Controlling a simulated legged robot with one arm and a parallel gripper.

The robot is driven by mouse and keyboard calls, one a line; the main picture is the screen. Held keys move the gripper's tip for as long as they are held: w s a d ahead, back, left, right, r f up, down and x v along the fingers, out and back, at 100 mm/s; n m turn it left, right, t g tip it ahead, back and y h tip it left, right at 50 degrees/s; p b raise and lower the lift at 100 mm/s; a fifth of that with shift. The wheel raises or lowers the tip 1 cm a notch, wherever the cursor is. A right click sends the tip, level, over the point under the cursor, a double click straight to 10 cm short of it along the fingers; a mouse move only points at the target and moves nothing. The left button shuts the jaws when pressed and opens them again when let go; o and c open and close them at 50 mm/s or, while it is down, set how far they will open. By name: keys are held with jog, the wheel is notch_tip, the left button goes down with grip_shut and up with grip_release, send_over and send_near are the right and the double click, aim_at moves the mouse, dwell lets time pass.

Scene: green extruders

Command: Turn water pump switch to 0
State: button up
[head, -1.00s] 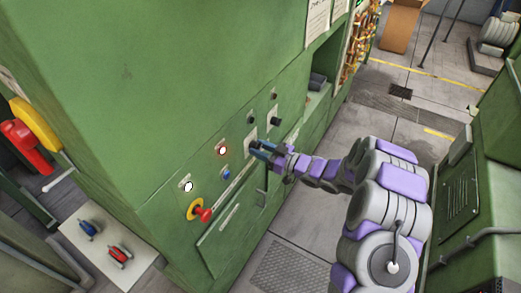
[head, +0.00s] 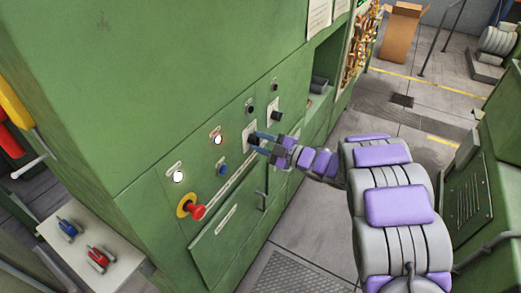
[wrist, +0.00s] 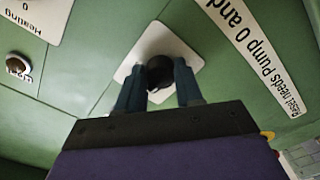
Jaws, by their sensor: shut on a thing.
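The switch is a dark round knob (wrist: 160,72) on a white plate (wrist: 158,42) in the wrist view. In the head view its white plate (head: 251,131) is on the green machine front, partly hidden by my gripper (head: 255,139). My gripper's two dark blue fingers (wrist: 158,84) are on either side of the knob, shut on it. A printed strip reading "Reset needs Pump 0 and" (wrist: 250,55) is to the right in the wrist view. The knob's pointer and its position marks cannot be made out.
Another black knob (head: 274,117) is to the right. A red and yellow stop button (head: 196,211), a blue button (head: 222,170) and lit white buttons (head: 178,177) are to the left. A green cabinet (head: 463,195) stands at right; grey floor (head: 318,215) lies between.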

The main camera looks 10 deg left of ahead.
jog(key=shift+s+f+n+b, duration=0.1)
jog(key=shift+f+n+b, duration=0.1)
jog(key=shift+n+b, duration=0.8)
jog(key=o, duration=1)
jog(key=shift+r, duration=0.1)
jog(key=p+v, duration=0.2)
jog(key=v, duration=1.5)
jog(key=shift+d, duration=0.15)
